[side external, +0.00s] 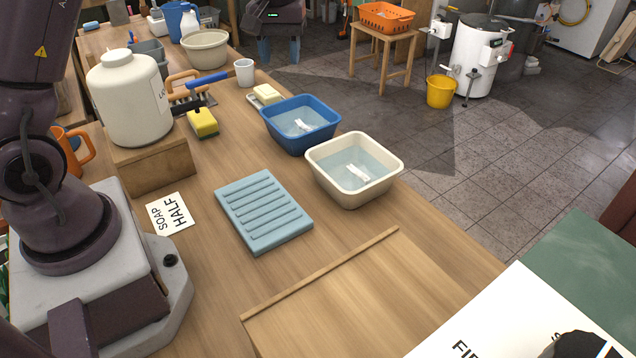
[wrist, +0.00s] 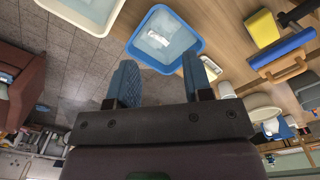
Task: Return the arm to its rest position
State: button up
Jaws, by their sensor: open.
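My gripper (wrist: 161,76) shows in the wrist view with its two blue fingers spread apart and nothing between them. It is out of frame in the side external view, where only part of my arm shows at the left. Beyond the fingers in the wrist view is the blue basin (wrist: 165,63). In the side external view the blue basin (side external: 334,128) holds water and a small white piece. The cream basin (side external: 355,202) beside it also holds water and a white piece.
A light blue ridged board (side external: 263,211) lies on the wooden bench. A yellow sponge (side external: 202,123), soap bar (side external: 266,94), white cup (side external: 244,73) and large white jar (side external: 126,100) stand behind. A raised wooden board (side external: 375,300) lies in front. A lettered card (side external: 170,214) lies near my base.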

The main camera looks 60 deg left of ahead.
jog(key=s+d+r+m+t, duration=0.2)
jog(key=s+d+r+m, duration=0.3)
jog(key=s, duration=0.6)
jog(key=s+d+r+m+t, duration=0.3)
jog(key=s+d+r+m, duration=0.1)
jog(key=s+d, duration=0.5)
jog(key=shift+s+d+r+m, duration=0.25)
jog(key=shift+s+r+m, duration=0.2)
jog(key=shift+s, duration=0.4)
